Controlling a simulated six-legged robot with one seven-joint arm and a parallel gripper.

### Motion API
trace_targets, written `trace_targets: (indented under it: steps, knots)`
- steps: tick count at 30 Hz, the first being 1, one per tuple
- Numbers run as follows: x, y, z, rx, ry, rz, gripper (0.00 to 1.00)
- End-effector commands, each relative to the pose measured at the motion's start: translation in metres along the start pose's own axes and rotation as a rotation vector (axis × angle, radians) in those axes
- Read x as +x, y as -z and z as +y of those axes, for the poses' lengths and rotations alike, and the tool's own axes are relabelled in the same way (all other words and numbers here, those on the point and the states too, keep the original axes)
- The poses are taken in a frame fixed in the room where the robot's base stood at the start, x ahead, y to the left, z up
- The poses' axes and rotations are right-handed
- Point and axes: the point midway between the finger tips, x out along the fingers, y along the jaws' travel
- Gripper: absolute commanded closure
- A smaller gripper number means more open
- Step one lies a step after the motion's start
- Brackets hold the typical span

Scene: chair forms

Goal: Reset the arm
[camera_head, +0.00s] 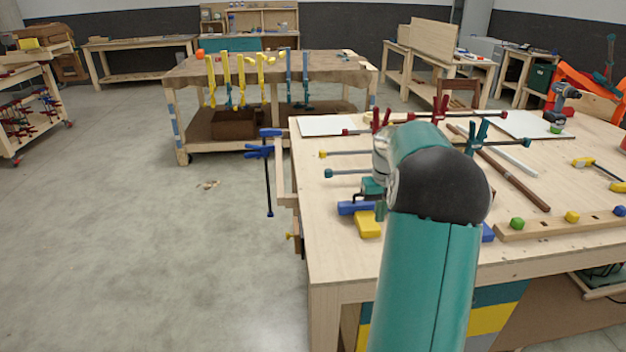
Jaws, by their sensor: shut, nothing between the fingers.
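My arm rises from the bottom of the head view in teal sections with a black joint and bends forward over the near wooden workbench (335,245). Its silver wrist points down to the left of the black joint. My gripper (366,196) is small and partly hidden at the end of the wrist, low over the bench's left part. It is shut and holds nothing. Its fingertips are hard to make out, and I cannot tell whether they touch the bench.
A blue clamp part (356,208) and a yellow block (368,226) lie close to my gripper. Several bar clamps and a brown rod (515,180) lie on the bench. A drill (562,103) stands at right. Open floor (190,260) is at left.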

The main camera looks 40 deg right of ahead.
Motion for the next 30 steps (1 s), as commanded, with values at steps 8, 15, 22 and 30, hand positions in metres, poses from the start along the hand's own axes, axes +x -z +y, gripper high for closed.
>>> trace_targets:
  steps: [8,15,22,30]
  knots:
    - [-0.006,-0.003,-0.009,-0.01,-0.005,0.007,1.0]
    - [-0.052,-0.034,-0.096,-0.109,-0.044,0.08,1.0]
    - [-0.094,-0.099,-0.187,-0.223,-0.062,0.186,1.0]
    - [-0.115,-0.194,-0.258,-0.345,-0.029,0.316,1.0]
